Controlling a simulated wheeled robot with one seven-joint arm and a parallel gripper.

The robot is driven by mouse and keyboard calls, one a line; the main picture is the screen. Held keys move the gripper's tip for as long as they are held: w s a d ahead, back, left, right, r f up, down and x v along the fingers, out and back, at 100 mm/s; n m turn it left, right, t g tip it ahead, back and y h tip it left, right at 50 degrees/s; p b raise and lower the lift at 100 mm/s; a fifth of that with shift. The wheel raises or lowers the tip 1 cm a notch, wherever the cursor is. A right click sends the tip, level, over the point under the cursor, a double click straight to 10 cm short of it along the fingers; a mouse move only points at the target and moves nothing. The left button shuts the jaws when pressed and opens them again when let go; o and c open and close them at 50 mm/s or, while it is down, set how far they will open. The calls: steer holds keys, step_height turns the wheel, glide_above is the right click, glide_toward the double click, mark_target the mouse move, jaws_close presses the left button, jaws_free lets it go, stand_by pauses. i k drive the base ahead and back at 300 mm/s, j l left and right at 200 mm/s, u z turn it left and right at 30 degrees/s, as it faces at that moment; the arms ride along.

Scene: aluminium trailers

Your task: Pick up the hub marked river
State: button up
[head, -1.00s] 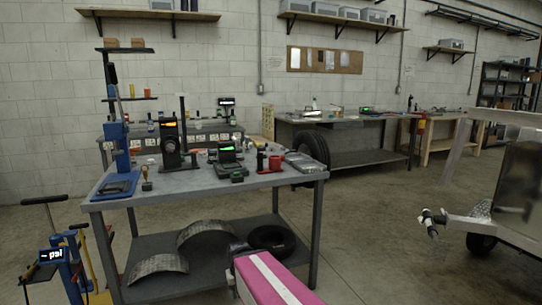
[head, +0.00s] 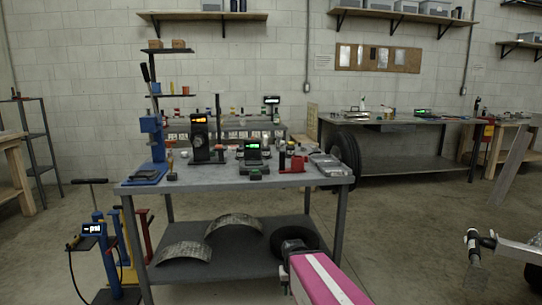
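No hub marked river can be made out; the small parts on the workbench are too small for any marking to be read. The grey workbench (head: 220,180) stands ahead with tools and small items on top. My pink and white arm reaches in from the bottom. My gripper (head: 291,246) is a small dark shape at its far end, in front of the lower shelf, and its fingers are not clear.
A blue press (head: 155,145), a black gauge with an orange display (head: 200,137) and a red part (head: 297,163) stand on the bench. A tire (head: 344,157) stands behind it. A blue pump stand (head: 95,232) is at left.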

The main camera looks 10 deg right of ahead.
mark_target(265, 152)
steer(key=i+j, duration=0.8)
steer(key=i, duration=0.2)
steer(key=l, duration=0.8)
steer(key=j, duration=0.8)
